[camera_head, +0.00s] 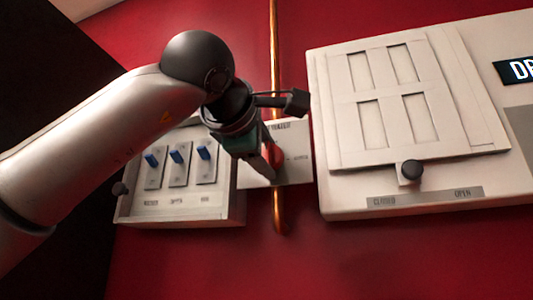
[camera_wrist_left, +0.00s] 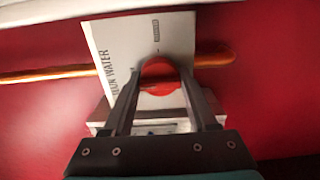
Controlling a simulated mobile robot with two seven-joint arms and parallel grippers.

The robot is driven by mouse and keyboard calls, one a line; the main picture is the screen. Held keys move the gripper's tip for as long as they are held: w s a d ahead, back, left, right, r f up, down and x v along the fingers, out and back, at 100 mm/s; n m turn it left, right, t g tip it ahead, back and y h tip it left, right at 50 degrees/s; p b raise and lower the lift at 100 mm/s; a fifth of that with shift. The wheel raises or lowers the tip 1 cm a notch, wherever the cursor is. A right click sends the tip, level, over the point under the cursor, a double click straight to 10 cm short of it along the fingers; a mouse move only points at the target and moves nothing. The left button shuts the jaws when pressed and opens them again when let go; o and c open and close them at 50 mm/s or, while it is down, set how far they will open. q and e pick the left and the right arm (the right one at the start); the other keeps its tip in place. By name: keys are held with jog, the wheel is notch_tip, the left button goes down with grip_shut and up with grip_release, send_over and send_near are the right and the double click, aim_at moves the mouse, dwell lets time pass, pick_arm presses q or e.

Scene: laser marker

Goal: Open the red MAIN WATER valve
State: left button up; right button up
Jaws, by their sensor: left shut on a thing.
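The red valve handle (camera_head: 274,157) sits on a white MAIN WATER plate (camera_head: 295,173) on the red wall, partly hidden behind my left gripper in the head view. My left gripper (camera_head: 272,162) reaches it from the upper left. In the left wrist view the two fingers (camera_wrist_left: 162,95) stand on either side of the red handle (camera_wrist_left: 160,72) and are shut on it. The plate (camera_wrist_left: 120,48) with its printed lettering also shows there. My right gripper is in neither view.
A copper pipe (camera_head: 275,60) runs vertically behind the plate. A white panel with several blue switches (camera_head: 178,157) is at the left. A large beige cabinet (camera_head: 330,190) with a dark knob (camera_head: 412,170) and a CLOSED/OPEN label is close on the right.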

pick_arm(q)
jog(key=o, duration=1.4)
jog(key=shift+c, duration=0.2)
jog(key=shift+s, duration=0.1)
jog(key=b+v, duration=0.4)
jog(key=v, duration=1.1)
jog(key=shift+a, duration=0.1)
